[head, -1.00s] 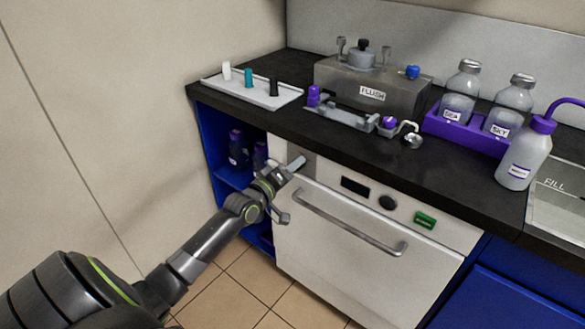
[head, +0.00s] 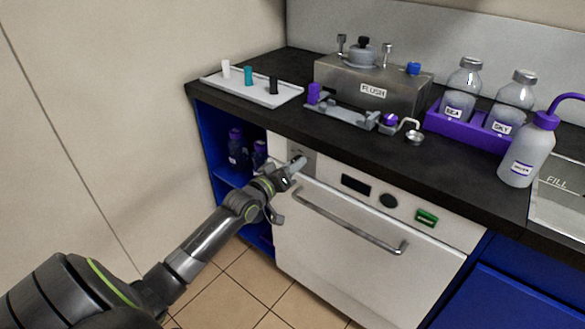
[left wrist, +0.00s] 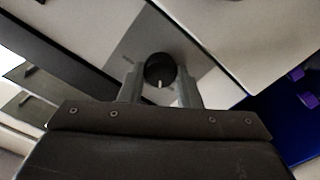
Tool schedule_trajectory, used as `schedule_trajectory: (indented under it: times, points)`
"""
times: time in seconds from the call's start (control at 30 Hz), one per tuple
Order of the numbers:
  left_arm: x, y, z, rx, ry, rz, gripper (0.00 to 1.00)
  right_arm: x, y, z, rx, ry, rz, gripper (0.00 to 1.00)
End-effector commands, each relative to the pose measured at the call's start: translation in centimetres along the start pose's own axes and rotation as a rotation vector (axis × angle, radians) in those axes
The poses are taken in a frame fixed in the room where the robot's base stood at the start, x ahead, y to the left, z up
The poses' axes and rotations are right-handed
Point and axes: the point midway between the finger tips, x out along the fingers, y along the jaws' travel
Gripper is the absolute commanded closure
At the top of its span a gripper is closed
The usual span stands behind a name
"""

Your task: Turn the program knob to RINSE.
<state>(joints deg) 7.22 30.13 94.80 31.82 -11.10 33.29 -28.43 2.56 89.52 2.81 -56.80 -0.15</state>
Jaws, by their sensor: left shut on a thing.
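The program knob (left wrist: 160,68) is a dark round knob with a short white pointer mark, on a grey square plate (left wrist: 133,52) in the left wrist view. The mark points toward the bottom of that view. My left gripper (left wrist: 161,88) has one finger on each side of the knob and is shut on it. In the head view my left gripper (head: 297,164) reaches the grey plate (head: 306,156) at the left end of the washer's front panel. There the fingers hide the knob, and the plate's labels are too small to read. My right gripper is not in view.
The white washer (head: 350,255) has a bar handle (head: 350,222) below the panel, a dark display (head: 355,184), another dark round knob (head: 388,201) and a green button (head: 427,218). The dark counter (head: 300,116) overhangs above. Blue open shelving (head: 222,178) stands left.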

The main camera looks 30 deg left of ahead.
Motion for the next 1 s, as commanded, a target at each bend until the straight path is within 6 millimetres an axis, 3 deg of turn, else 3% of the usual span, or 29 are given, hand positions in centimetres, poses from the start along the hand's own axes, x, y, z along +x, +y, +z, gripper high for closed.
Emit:
schedule_trajectory:
  times: [0.4,0.7,1.0]
  points:
    - [0.0,-0.1,0.2,0.38,-0.001,0.0,0.93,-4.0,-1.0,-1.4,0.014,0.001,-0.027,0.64]
    - [0.0,0.0,0.2,0.572,-0.002,-0.001,0.93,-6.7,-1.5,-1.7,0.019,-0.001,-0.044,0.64]
    - [0.0,0.0,0.1,0.657,-0.002,-0.001,0.93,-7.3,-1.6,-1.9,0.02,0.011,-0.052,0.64]
